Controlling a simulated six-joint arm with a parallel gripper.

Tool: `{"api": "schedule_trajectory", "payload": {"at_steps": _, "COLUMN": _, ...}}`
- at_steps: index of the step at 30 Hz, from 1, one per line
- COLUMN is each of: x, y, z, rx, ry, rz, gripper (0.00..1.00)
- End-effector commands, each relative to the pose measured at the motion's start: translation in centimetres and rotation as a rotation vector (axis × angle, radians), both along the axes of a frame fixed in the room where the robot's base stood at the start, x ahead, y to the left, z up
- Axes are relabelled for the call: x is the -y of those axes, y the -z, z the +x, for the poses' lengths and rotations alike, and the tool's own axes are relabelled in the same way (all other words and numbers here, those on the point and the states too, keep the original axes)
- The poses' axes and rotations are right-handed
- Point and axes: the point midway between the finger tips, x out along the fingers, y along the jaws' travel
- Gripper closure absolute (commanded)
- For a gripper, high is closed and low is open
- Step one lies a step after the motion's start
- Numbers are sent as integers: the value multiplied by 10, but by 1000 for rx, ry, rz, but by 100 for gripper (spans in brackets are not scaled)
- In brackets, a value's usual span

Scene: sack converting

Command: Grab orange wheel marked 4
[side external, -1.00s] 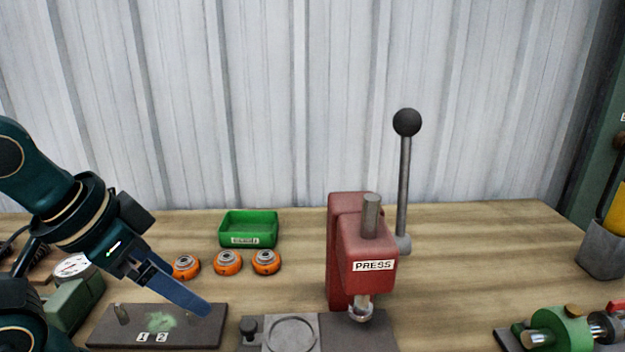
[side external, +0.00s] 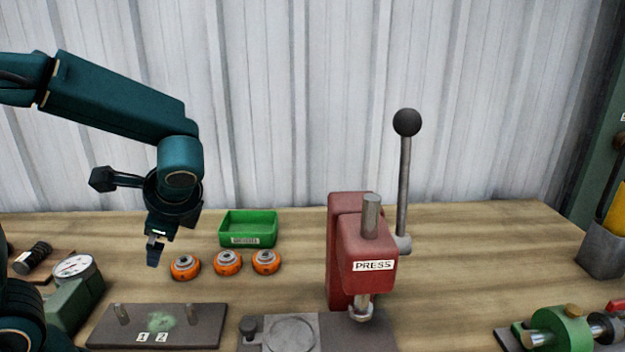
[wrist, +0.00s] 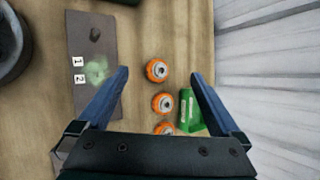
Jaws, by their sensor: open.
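Three orange wheels with grey metal hubs stand in a row on the wooden bench: the left wheel (side external: 185,267), the middle wheel (side external: 228,263) and the right wheel (side external: 266,262). I cannot read a 4 on any of them. My gripper (side external: 154,256) points down, above the bench and just left of the left wheel in the side view. In the wrist view my gripper (wrist: 158,73) is open and empty, with the top wheel (wrist: 157,71) and the middle wheel (wrist: 162,103) showing between its fingers. The lowest wheel (wrist: 164,128) is partly hidden by the gripper body.
A green bin (side external: 248,240) stands behind the wheels. A dark plate (side external: 205,335) with pegs and labels 1 and 2 lies in front. The red press (side external: 345,240) stands to the right, and a dial gauge (side external: 75,268) to the left.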

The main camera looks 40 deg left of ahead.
Motion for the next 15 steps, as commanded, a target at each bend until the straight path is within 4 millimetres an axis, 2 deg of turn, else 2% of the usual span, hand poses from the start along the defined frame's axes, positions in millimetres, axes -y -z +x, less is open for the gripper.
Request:
{"api": "schedule_trajectory", "payload": {"at_steps": 6, "x": -24, "y": 26, "z": 32, "rx": -261, "ry": 165, "rz": 217, "gripper": 0}}
{"api": "schedule_trajectory", "payload": {"at_steps": 12, "x": -35, "y": 61, "z": 56, "rx": -471, "ry": 312, "rz": 376, "gripper": 0}}
{"api": "schedule_trajectory", "payload": {"at_steps": 15, "x": -36, "y": 82, "z": 61, "rx": -556, "ry": 371, "rz": 426, "gripper": 0}}
